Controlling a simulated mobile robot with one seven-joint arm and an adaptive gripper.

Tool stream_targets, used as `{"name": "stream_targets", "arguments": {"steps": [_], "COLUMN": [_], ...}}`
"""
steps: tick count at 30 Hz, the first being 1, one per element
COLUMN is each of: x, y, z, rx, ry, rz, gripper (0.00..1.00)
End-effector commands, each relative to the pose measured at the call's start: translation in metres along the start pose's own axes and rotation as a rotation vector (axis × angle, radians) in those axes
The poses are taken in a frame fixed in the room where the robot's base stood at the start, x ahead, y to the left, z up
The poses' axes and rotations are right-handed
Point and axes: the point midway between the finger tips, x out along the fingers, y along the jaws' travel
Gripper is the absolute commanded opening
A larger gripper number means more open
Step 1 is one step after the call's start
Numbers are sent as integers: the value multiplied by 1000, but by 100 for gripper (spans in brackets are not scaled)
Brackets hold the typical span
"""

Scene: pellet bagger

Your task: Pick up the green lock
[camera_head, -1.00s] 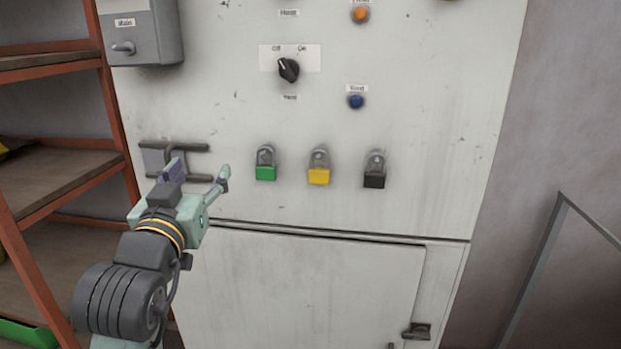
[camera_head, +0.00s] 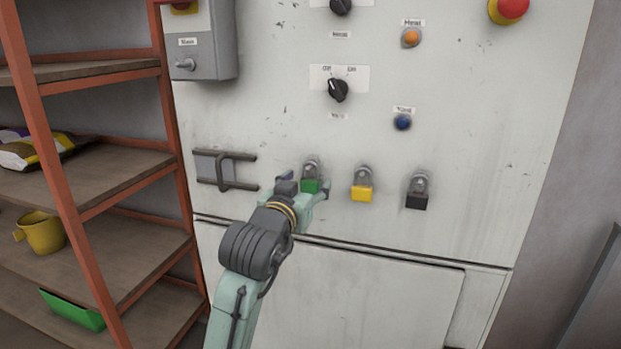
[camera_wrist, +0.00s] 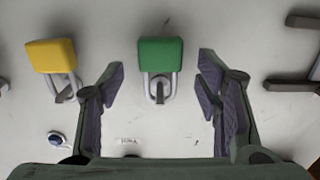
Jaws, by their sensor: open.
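The green lock (camera_head: 311,186) hangs by its grey shackle on the front of the pale cabinet, left of the yellow lock (camera_head: 361,193) and the black lock (camera_head: 416,202). My gripper (camera_head: 308,187) is open in front of the green lock, and part of the lock's body is hidden by it. In the wrist view the green lock (camera_wrist: 161,54) lies between the directions of the two open fingers (camera_wrist: 160,85), roughly centred, with clear gaps on both sides. The yellow lock (camera_wrist: 52,56) is outside the left finger there. I cannot see any finger touching the green lock.
A metal latch bracket (camera_head: 224,170) is on the cabinet left of the green lock. Knobs and buttons, such as the blue button (camera_head: 402,122), sit above.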

Motion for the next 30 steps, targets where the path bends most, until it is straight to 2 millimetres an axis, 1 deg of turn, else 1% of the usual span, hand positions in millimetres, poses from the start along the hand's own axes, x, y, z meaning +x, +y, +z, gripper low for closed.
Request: {"name": "stream_targets", "arguments": {"steps": [1,3,10,30], "x": [5,8,8,8], "y": [0,0,0,0], "z": [-1,0,0,0], "rx": [0,1,1,1], "ry": [-2,-1,1,1], "rz": [0,-1,-1,-1], "gripper": [58,58,58,13]}}
